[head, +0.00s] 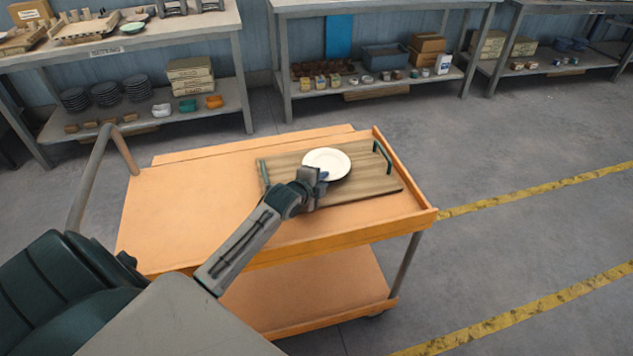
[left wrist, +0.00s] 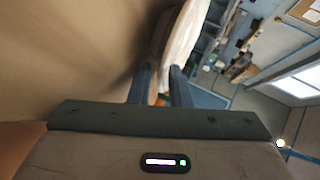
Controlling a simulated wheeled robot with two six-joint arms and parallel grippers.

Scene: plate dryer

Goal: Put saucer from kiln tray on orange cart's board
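The white saucer (head: 326,163) is over the wooden board (head: 374,182) on the orange cart (head: 180,215), about level, with a small shadow at its lower right. Whether it touches the board is hard to tell. My left gripper (head: 318,178) is at the saucer's near edge. In the left wrist view the two fingers (left wrist: 161,72) stand on either side of the saucer's rim (left wrist: 183,40), seen nearly edge-on, and seem shut on it. The board has dark green handles at both ends. My right gripper is out of view.
The cart has a raised lip on the right and a push handle (head: 90,180) on the left. Its top left of the board is bare. A shelf bench (head: 120,50) with plates and boxes stands behind left; another (head: 380,85) stands behind. Floor right of the cart is clear.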

